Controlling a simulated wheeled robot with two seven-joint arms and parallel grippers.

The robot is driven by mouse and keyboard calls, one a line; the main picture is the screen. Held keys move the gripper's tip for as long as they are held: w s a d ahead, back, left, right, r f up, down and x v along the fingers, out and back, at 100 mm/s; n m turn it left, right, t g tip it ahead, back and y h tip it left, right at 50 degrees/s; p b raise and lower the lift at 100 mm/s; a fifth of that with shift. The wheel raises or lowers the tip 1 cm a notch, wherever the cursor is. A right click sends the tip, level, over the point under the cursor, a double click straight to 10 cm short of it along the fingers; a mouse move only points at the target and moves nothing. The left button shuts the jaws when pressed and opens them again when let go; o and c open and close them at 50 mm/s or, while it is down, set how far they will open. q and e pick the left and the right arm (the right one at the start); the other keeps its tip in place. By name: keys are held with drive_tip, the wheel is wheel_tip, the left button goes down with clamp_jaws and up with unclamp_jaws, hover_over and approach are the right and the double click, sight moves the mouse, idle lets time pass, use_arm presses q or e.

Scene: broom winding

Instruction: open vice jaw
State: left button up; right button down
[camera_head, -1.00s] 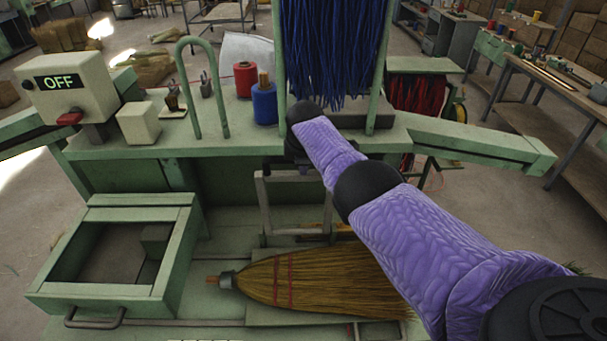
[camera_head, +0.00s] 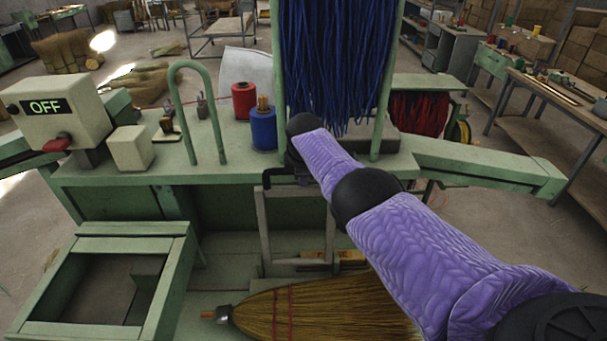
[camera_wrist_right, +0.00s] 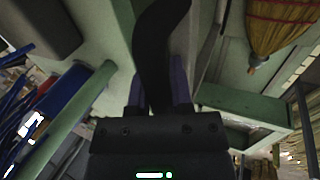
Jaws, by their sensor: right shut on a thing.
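My right gripper (camera_head: 284,176) is at the front edge of the green bench, mostly hidden by my purple arm in the head view. In the right wrist view, my right gripper (camera_wrist_right: 158,88) has its two purple fingers shut on a dark curved lever (camera_wrist_right: 158,45). The lever runs away from the fingers toward the top of that view. A grey rectangular frame (camera_head: 262,235) hangs below the bench edge, close to the gripper. I cannot tell which part is the vice jaw. My left gripper is not in view.
A broom (camera_head: 320,312) lies on the lower shelf. An open green drawer-like box (camera_head: 170,290) stands to its left. On the bench are a control box reading OFF (camera_head: 55,110), a green hoop (camera_head: 215,120), a blue spool (camera_head: 263,130) and a red spool (camera_head: 244,98). Blue bristles hang behind.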

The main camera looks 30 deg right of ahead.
drive_tip(key=c, duration=0.5)
unclamp_jaws()
drive_tip(key=shift+s+f, duration=0.2)
drive_tip(key=shift+f, duration=0.1)
drive_tip(key=shift+c, duration=0.2)
drive_tip(key=p+v, duration=0.1)
drive_tip(key=p, duration=0.1)
drive_tip(key=p+v, duration=0.2)
drive_tip(key=shift+w+d+r, duration=0.1)
drive_tip(key=shift+w+r, duration=0.1)
drive_tip(key=shift+w, duration=0.1)
drive_tip(key=p+v, duration=0.1)
drive_tip(key=v, duration=0.6)
drive_tip(key=shift+p, duration=0.35)
drive_tip(key=shift+s+r, duration=0.1)
